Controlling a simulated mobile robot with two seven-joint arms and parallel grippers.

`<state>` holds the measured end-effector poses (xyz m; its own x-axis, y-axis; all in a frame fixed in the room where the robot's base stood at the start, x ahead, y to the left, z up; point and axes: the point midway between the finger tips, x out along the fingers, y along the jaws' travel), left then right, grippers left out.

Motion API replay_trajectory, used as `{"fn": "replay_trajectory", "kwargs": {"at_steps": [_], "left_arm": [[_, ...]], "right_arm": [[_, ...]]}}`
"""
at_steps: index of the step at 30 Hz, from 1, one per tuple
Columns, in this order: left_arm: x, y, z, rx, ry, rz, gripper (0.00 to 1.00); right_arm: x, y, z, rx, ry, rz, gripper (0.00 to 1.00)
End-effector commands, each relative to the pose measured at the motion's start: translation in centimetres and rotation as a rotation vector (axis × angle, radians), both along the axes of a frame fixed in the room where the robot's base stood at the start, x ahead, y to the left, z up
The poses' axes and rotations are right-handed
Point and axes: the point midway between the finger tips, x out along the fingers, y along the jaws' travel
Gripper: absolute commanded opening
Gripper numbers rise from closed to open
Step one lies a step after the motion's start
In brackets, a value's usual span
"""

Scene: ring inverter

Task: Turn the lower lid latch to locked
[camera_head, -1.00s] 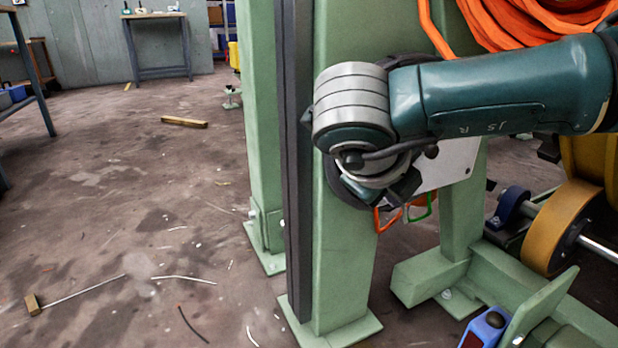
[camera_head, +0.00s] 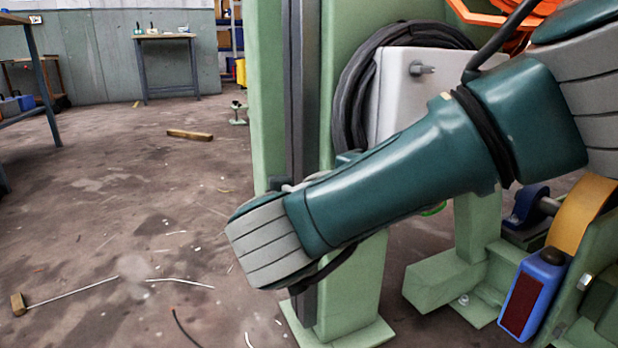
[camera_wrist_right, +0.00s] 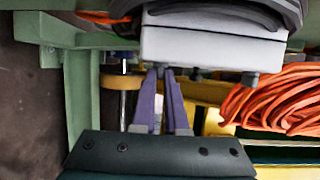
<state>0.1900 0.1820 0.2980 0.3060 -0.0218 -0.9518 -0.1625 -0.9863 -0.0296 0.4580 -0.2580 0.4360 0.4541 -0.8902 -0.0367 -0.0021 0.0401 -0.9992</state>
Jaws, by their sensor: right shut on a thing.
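The light grey box (camera_head: 392,95) hangs on the green post, and one latch (camera_head: 422,69) sticks out of its face near the top. My right arm crosses in front of the box's lower part and hides the lower latch and my right gripper in the head view. In the right wrist view, the box (camera_wrist_right: 212,46) is at the top, and my right gripper (camera_wrist_right: 164,74) reaches its edge. The narrow purple fingers are close together, shut on the small lower latch, mostly hidden between the tips. Another latch (camera_wrist_right: 250,78) stands free to the right. My left gripper is not in view.
A black hose coil (camera_head: 352,88) hangs behind the box. An orange cable coil (camera_wrist_right: 272,102) lies to the right in the wrist view. A yellow wheel (camera_head: 577,218) and a blue device (camera_head: 534,292) stand at right. The floor at left is mostly open.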

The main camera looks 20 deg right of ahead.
Motion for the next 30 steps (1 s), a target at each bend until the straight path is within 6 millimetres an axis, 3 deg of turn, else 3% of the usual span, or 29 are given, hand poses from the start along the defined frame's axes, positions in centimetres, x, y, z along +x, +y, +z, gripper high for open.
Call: {"fn": "replay_trajectory", "kwargs": {"at_steps": [20,21,28,30], "left_arm": [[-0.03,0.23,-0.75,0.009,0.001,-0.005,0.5],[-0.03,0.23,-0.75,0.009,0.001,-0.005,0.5],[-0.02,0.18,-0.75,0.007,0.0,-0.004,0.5],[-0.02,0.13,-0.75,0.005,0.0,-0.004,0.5]], "right_arm": [[0.0,-0.02,-0.14,-0.056,-0.003,0.0,0.0],[0.0,-0.02,-0.14,-0.056,-0.003,0.0,0.15],[-0.01,-0.02,-0.15,-0.056,-0.003,0.0,0.41],[-0.01,-0.02,-0.15,-0.056,-0.003,0.0,0.41]]}}
